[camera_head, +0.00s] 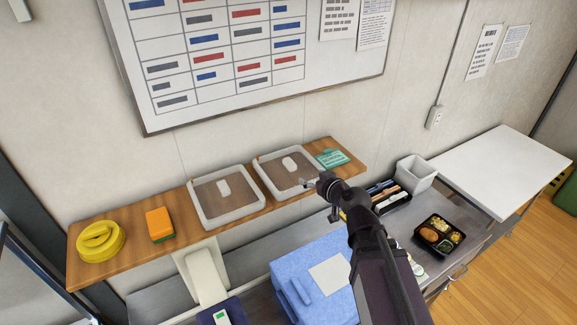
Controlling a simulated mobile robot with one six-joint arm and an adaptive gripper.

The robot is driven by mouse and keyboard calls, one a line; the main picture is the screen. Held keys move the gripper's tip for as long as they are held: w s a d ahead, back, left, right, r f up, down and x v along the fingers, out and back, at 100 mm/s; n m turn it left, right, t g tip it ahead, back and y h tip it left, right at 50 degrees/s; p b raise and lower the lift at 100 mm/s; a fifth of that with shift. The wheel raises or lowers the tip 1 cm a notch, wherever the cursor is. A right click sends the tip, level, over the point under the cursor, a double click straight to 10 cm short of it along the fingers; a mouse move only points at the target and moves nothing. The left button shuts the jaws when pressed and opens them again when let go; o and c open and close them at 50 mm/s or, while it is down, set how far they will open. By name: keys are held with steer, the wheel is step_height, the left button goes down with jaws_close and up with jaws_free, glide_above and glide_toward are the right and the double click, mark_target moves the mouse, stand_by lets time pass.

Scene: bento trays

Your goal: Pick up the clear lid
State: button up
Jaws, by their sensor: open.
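Two clear lids with frosted pale rims and a small white grip in the middle lie on the wooden shelf. The left lid (207,206) and the right lid (268,176) lie side by side, and the brown wood shows through both. My gripper (307,184) is at the front right part of the right lid, open, with nothing visible between its fingers. Whether the fingers touch the lid cannot be told from this view. My arm comes up from the lower right and covers part of the bench.
The wooden shelf (140,225) also holds a yellow round item (100,241), an orange-green sponge (159,224) and a teal packet (333,158). Below are a blue box (290,268), a filled bento tray (439,235), a dark organiser and a white bin (416,173). A white table (500,165) is clear.

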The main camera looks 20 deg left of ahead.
mark_target(294, 167)
steer(key=shift+b+x, duration=1.5)
steer(key=shift+x, duration=2.85)
steer(key=shift+f, duration=0.1)
steer(key=b+x, duration=0.1)
steer(key=x, duration=0.1)
steer(key=b+x, duration=0.1)
steer(key=x, duration=0.1)
steer(key=shift+w+d+f, duration=0.15)
steer(key=shift+w+f, duration=0.1)
steer(key=shift+w+a+f, duration=0.15)
steer(key=shift+w+a, duration=0.1)
steer(key=shift+a, duration=0.15)
steer(key=c, duration=1.1)
